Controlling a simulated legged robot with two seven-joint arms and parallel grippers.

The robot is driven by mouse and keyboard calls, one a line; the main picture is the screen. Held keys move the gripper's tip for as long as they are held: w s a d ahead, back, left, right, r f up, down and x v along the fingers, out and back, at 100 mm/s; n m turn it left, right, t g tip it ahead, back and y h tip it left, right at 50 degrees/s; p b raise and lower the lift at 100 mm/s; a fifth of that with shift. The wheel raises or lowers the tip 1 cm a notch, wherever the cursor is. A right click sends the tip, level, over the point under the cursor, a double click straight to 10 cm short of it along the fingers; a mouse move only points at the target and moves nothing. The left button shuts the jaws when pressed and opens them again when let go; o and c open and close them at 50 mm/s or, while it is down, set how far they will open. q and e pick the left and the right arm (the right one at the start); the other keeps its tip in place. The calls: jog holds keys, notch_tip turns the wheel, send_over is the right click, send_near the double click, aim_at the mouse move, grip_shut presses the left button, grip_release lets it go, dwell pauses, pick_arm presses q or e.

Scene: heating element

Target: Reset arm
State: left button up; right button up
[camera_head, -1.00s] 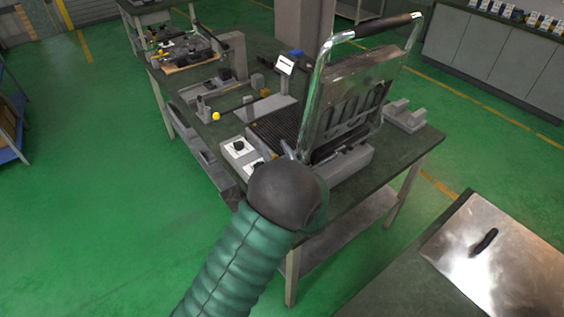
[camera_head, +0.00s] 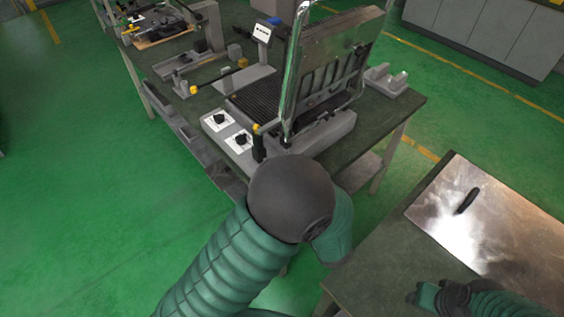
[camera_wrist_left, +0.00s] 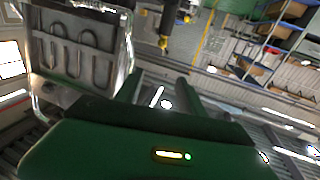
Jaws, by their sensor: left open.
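My left arm (camera_head: 222,262) comes in from the lower left of the head view in a green sleeve. It bends at a dark round joint (camera_head: 290,195) in front of the grill machine (camera_head: 325,130). I cannot make out its fingers there. In the left wrist view my left gripper (camera_wrist_left: 157,84) is open and empty, its two fingers apart above the green housing. The machine's raised lid with its looped heating element (camera_wrist_left: 75,50) stands at upper left there. My right arm (camera_head: 490,300) shows at the lower right edge; its jaws are unclear.
The dark workbench (camera_head: 385,130) holds the grill, a control box with two knobs (camera_head: 228,133), and a small display (camera_head: 262,32). A metal-topped table (camera_head: 500,225) with a black handle stands at right. Green floor (camera_head: 80,200) is open at left.

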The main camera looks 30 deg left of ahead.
pick_arm(q)
jog(key=w+d+f+m+g+h+p, duration=0.1)
jog(key=w+d+f+m+h, duration=0.4)
jog(key=h, duration=0.8)
jog(key=s+a+f+m+g, duration=0.1)
jog(key=s+g, duration=0.3)
jog(key=s, duration=0.5)
jog(key=s+f+m+g+h, duration=0.1)
jog(key=s+f+m+g, duration=0.2)
jog(key=s, duration=0.6)
jog(key=shift+s+a+f+m+g+h+p, duration=0.3)
jog(key=shift+a+f+m+g+p, duration=0.1)
jog(key=shift+m, duration=0.4)
jog(key=shift+w+d, duration=0.1)
